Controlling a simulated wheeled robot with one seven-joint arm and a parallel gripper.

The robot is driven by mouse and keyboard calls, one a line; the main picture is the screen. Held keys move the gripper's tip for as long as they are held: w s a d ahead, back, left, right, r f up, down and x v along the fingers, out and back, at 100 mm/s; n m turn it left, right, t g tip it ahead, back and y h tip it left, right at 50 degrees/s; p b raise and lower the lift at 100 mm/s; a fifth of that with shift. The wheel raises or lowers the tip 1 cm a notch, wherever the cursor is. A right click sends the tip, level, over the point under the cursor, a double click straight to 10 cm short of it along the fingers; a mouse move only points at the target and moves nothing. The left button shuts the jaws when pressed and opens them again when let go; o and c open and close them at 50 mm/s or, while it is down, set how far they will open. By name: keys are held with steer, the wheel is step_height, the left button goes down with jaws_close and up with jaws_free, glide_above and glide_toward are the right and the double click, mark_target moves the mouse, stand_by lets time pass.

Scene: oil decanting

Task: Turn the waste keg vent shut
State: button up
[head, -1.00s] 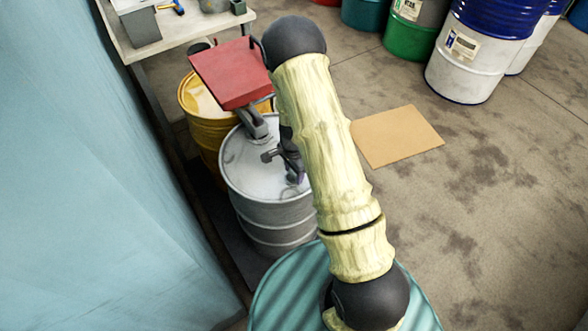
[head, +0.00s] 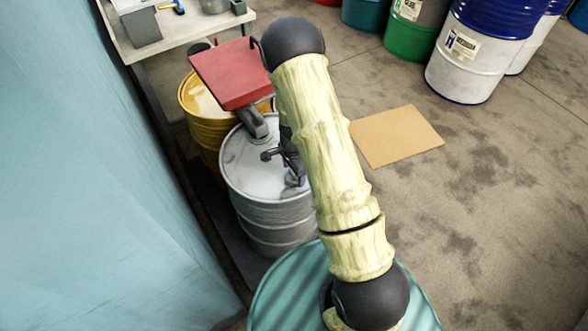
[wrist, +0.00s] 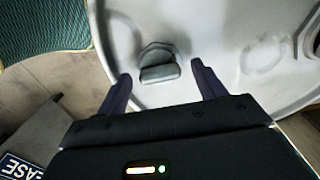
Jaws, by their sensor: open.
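The waste keg appears to be the pale grey steel drum (head: 262,205) left of my arm in the head view. Its pale lid (wrist: 112,15) fills much of the wrist view. The vent seems to be the small grey knob (wrist: 158,66) with a raised flat grip on the lid. My gripper (wrist: 161,74) is open, with its two dark fingers on either side of the knob and visible gaps between. The knob is not held. I cannot tell how far the fingertips are above the lid. In the head view my arm partly hides the gripper and lid.
A yellow drum (head: 206,125) stands behind the keg, with a red slab-like thing (head: 230,75) above it. A teal ribbed drum (head: 285,290) is in front. A blue curtain (head: 90,190) hangs left. Floor with flat cardboard (head: 397,136) is open at right.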

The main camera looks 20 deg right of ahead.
steer(key=shift+r, duration=0.1)
step_height(320, 180, up, 17)
steer(key=shift+p, duration=0.35)
steer(key=shift+r, duration=0.1)
stand_by(0.4)
steer(key=s+r+n+t+p, duration=0.2)
steer(key=s+r+n+p, duration=0.1)
steer(key=s+r+n, duration=0.8)
steer(key=s+n, duration=0.3)
steer(key=shift+s+r+n+t, duration=0.3)
steer(key=shift+s+r, duration=0.1)
stand_by(0.4)
